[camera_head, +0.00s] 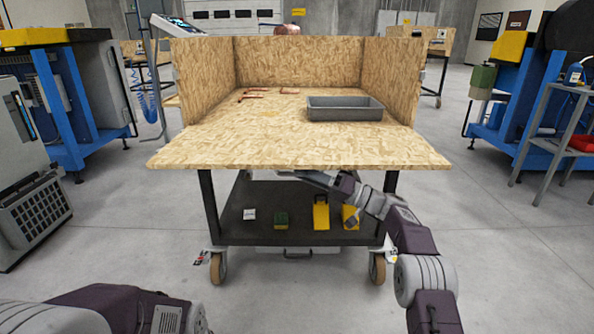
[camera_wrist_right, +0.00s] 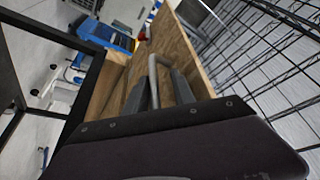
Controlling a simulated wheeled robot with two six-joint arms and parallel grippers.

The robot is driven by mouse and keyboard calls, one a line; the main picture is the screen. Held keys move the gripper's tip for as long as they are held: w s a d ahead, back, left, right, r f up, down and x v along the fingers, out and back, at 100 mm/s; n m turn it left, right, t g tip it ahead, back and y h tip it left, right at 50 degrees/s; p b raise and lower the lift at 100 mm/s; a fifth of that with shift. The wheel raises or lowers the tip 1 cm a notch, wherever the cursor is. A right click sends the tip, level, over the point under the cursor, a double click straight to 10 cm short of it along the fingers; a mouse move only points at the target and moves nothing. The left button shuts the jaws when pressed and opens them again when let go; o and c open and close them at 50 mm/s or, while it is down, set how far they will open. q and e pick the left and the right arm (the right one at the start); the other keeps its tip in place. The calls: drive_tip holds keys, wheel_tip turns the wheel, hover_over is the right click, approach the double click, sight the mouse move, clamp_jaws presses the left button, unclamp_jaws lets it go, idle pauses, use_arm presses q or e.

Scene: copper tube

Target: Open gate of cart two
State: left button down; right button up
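Cart two is a wheeled cart with plywood-like chipboard walls on the left, back and right. Its front board, the gate (camera_head: 300,148), lies flat and sticks out toward me, roughly level with the cart floor. My right arm reaches in from the lower right. My right gripper (camera_head: 303,175) is just under the front edge of this board, partly hidden by it. In the right wrist view the fingers (camera_wrist_right: 158,88) are near a wooden panel (camera_wrist_right: 180,55), with a grey bar between or beside them. Whether they grip it is unclear. Only part of my left arm shows; its gripper is out of view.
A grey tray (camera_head: 345,113) and several copper tubes (camera_head: 255,93) lie on the cart. The black lower shelf (camera_head: 260,200) holds small boxes and yellow items. Blue machines stand left (camera_head: 75,100) and right (camera_head: 505,100). The floor around the cart is open.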

drive_tip(key=p+v, duration=0.2)
drive_tip(key=v, duration=0.5)
